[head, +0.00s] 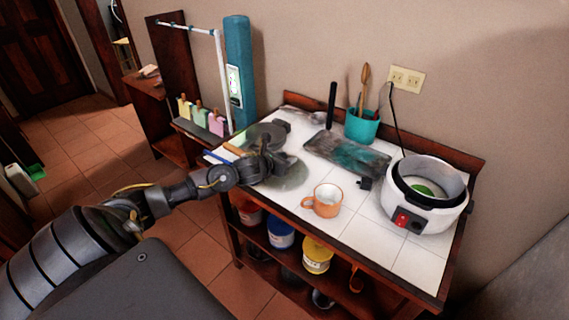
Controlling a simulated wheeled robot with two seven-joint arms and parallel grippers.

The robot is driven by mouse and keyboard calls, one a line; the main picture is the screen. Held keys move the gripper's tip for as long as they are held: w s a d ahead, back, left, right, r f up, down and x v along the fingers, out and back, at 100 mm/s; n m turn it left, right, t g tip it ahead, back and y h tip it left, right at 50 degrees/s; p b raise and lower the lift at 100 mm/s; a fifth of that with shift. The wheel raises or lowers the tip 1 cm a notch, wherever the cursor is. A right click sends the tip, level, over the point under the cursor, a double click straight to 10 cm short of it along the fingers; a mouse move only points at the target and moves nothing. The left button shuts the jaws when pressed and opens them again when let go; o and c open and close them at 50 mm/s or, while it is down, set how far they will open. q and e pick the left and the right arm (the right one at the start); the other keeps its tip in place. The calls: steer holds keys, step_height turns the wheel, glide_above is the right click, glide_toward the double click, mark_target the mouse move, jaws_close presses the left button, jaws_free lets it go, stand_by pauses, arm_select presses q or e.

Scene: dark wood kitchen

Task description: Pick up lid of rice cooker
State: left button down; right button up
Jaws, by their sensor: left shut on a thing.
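The white rice cooker (436,215) stands open at the right end of the tiled counter, with a dark inner rim and something green inside. A round, see-through greyish lid (291,178) shows at the counter's left part, partly hidden by my left gripper. My left gripper (284,160) is over the left part of the counter, shut on what looks like this lid, well apart from the cooker. The fingertips are hard to make out, and I cannot tell whether the lid touches the counter. My right gripper is not in view.
An orange mug (326,201) stands between the lid and the cooker. A dark patterned board (346,153) and a teal utensil holder (361,127) are behind it. A black cord runs from the wall outlet (405,79) to the cooker. Tiles in front of the cooker are clear.

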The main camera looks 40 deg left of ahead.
arm_select(q)
step_height(320, 180, up, 3)
steer(key=shift+f+b, duration=0.1)
steer(key=shift+b, duration=0.65)
steer(key=s+d+r+b, duration=0.2)
steer(key=s+d+r, duration=0.1)
steer(key=s+r, duration=0.7)
steer(key=s, duration=0.3)
steer(key=shift+s+d, duration=0.3)
